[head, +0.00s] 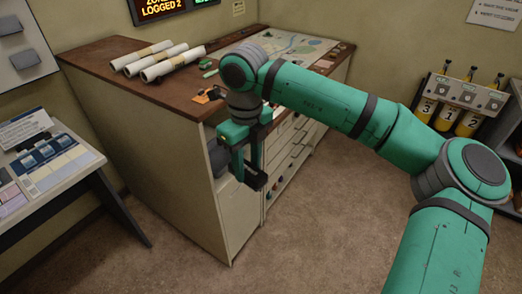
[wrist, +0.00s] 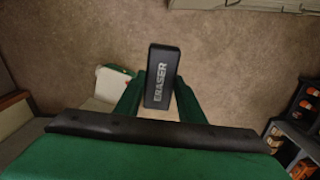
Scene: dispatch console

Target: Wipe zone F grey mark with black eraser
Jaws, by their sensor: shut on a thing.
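My gripper (head: 252,178) is shut on the black eraser (wrist: 161,78), whose white ERASER lettering shows in the wrist view. The eraser also shows as a dark block (head: 256,181) at the fingertips in the head view. The gripper hangs in front of the cabinet, below its top and above the carpet. The map sheet (head: 285,46) lies on the brown cabinet top, behind my arm. My arm covers part of it. Zone F and its grey mark cannot be made out at this size.
The cabinet (head: 185,150) has rolled papers (head: 172,63) and a small orange item (head: 201,98) on top. A sloped console (head: 52,170) stands at left. Yellow numbered cylinders (head: 445,117) stand in a rack at right. The carpet (head: 330,230) in front is clear.

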